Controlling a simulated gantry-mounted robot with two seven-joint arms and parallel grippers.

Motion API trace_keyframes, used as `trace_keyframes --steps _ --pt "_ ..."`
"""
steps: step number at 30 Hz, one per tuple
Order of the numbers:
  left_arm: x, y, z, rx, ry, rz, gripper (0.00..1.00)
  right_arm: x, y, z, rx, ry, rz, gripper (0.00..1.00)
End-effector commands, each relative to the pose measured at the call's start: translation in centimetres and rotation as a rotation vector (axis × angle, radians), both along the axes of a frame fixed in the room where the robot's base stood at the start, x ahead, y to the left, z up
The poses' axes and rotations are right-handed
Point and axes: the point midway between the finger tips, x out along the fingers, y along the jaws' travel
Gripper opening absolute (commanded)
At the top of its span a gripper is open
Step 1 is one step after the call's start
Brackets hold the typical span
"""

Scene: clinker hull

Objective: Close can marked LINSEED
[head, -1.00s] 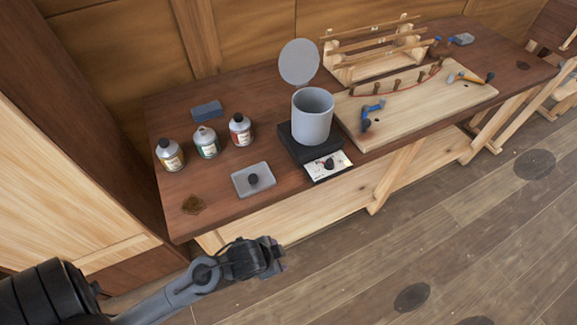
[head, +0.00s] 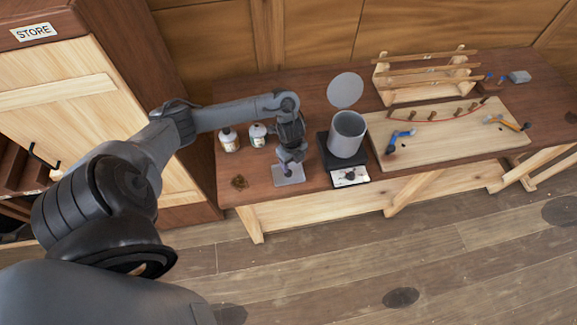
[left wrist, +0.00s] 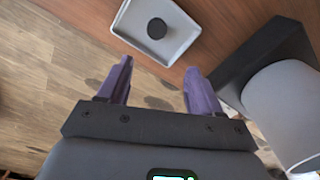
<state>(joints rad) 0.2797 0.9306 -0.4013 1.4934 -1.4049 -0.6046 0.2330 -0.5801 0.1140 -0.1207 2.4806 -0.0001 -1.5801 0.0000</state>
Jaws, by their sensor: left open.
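Two small grey cans, one at the left (head: 229,141) and one beside it (head: 258,136), stand on the bench in the head view; their lettering is too small to read, so I cannot tell which is LINSEED. A third can is hidden behind my left arm. A shallow grey tray (head: 280,183) lies at the bench's front edge; in the left wrist view the tray (left wrist: 180,38) holds a round black cap-like piece (left wrist: 157,28). My left gripper (left wrist: 159,68), with purple fingers, is open and empty; in the head view it hangs over the tray. My right gripper is out of view.
Further right are a pale board (head: 450,142) with tools and a wooden rack (head: 425,98).

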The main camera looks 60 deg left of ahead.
Motion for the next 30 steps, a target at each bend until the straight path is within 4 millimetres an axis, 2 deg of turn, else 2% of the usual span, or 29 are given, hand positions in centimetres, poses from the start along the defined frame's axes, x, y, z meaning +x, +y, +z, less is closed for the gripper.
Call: trace_keyframes --steps 1,6,17,20,25,30 --pt "-0.2 0.9 1.0 0.005 0.015 0.005 0.65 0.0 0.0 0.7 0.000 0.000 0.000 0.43" --pt "-0.6 2.1 1.9 0.005 0.043 0.012 0.65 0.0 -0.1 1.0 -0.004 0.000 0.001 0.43" --pt "-0.7 2.1 1.7 0.003 0.046 0.012 0.65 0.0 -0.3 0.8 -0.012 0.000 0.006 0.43" --pt "-0.7 2.0 0.9 0.002 0.046 0.013 0.65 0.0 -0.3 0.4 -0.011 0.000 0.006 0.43" --pt "-0.7 2.0 -1.5 0.001 0.048 0.013 0.65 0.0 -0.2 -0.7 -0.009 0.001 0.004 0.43" --pt "-0.7 2.1 -3.1 0.002 0.046 0.013 0.65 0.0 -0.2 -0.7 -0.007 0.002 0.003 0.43"
